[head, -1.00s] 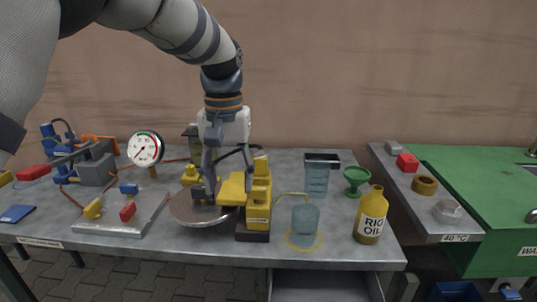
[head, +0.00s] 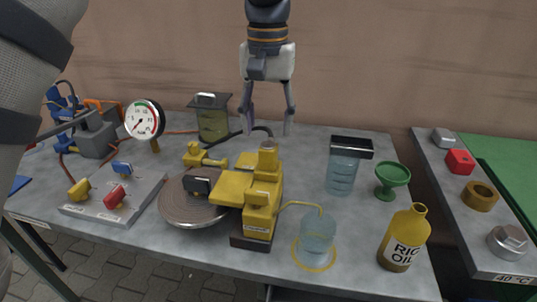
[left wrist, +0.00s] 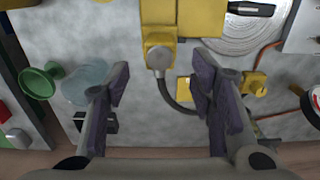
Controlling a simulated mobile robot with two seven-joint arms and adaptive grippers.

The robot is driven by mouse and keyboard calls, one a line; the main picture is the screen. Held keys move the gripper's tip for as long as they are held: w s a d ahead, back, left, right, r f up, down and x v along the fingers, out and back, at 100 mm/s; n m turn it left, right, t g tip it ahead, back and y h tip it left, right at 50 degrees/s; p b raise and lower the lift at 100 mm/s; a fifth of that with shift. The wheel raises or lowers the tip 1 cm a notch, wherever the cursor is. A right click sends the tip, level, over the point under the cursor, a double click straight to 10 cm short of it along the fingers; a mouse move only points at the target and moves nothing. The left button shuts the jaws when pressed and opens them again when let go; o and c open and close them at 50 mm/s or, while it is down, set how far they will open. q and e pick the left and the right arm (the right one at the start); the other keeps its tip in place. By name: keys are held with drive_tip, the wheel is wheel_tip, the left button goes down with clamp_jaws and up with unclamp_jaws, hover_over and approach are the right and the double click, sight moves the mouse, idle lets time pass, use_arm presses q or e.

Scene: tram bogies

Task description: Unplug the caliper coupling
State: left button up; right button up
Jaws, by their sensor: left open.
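The yellow caliper (head: 262,190) stands on a dark base at the edge of a round metal disc (head: 190,205). In the left wrist view, a grey round coupling (left wrist: 160,58) sits on a yellow block of the caliper (left wrist: 205,18), with a dark hose (left wrist: 178,103) curving away from it. My left gripper (head: 267,120) is open and empty, above and behind the caliper. In the left wrist view its fingers (left wrist: 160,85) lie either side of the coupling, apart from it.
A gauge (head: 144,119), a tank (head: 213,120) and a valve plate (head: 110,205) are to the left. A clear beaker (head: 317,238), a black-topped container (head: 343,172), a green funnel (head: 391,180) and an oil bottle (head: 403,238) are to the right.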

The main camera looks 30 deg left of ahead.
sight(268, 146)
use_arm(q)
wheel_tip(268, 146, down, 5)
drive_tip(key=shift+r+b, duration=0.2)
drive_tip(key=shift+b, duration=0.1)
drive_tip(key=shift+f, duration=0.35)
drive_tip(key=shift+w+f, duration=0.1)
drive_tip(key=shift+f, duration=1.15)
use_arm(e)
drive_tip(key=shift+s+f, duration=0.3)
drive_tip(key=shift+f, duration=0.05)
use_arm(q)
drive_tip(key=shift+p, duration=0.35)
use_arm(e)
drive_tip(key=shift+w+r, duration=0.35)
use_arm(q)
clamp_jaws()
drive_tip(key=shift+r+p, duration=0.45)
drive_tip(key=shift+r, duration=2.6)
use_arm(e)
drive_tip(key=shift+w+r+t, duration=0.3)
drive_tip(key=shift+w+r, duration=0.25)
drive_tip(key=shift+w, duration=0.05)
